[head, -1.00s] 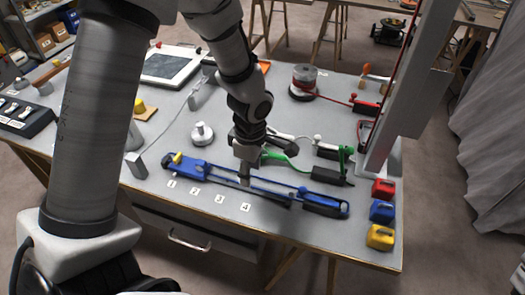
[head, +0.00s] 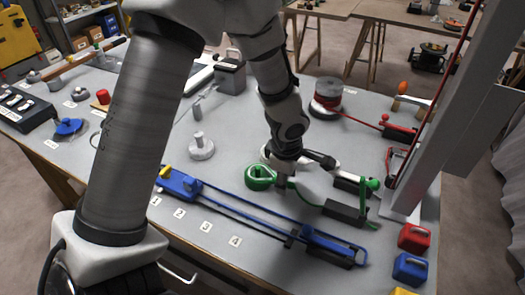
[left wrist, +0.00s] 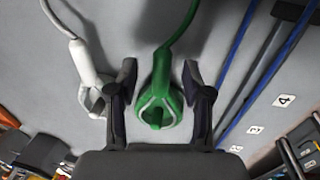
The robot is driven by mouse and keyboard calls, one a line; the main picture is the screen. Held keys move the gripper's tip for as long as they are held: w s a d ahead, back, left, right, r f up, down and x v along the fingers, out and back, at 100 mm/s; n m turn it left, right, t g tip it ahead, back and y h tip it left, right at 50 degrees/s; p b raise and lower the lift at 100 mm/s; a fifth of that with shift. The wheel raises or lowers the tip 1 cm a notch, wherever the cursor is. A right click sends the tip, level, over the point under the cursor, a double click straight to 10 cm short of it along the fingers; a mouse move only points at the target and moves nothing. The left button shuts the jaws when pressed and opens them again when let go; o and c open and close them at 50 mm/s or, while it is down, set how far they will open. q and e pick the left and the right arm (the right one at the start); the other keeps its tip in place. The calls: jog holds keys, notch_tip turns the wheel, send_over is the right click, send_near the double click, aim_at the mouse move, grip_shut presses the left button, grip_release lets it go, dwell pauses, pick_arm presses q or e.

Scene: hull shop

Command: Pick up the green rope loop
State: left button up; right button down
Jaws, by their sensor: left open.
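The green rope loop (head: 260,178) lies on the grey table in the head view, with its rope running right to a dark block (head: 345,212). In the left wrist view the loop (left wrist: 160,100) is in the middle, its rope running up out of the frame. My left gripper (head: 285,182) is low at the loop in the head view, partly covering the rope. In the left wrist view its open fingers (left wrist: 159,78) stand on either side of the loop, with gaps showing. My right gripper is not in view.
A white loop (left wrist: 92,85) lies just left of the fingers in the left wrist view. A blue rail-like device (head: 240,213) runs along the table's front. A grey knobbed weight (head: 201,147) stands left of the gripper. A tall light panel (head: 450,95) stands at the right.

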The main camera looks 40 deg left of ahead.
pick_arm(q)
jog(key=shift+f, duration=0.3)
jog(key=shift+s+r, duration=0.1)
jog(key=shift+r, duration=0.05)
jog(key=shift+c, duration=0.4)
grip_shut()
notch_tip(320, 180, up, 10)
jog(key=p, duration=0.1)
jog(key=shift+p, duration=0.4)
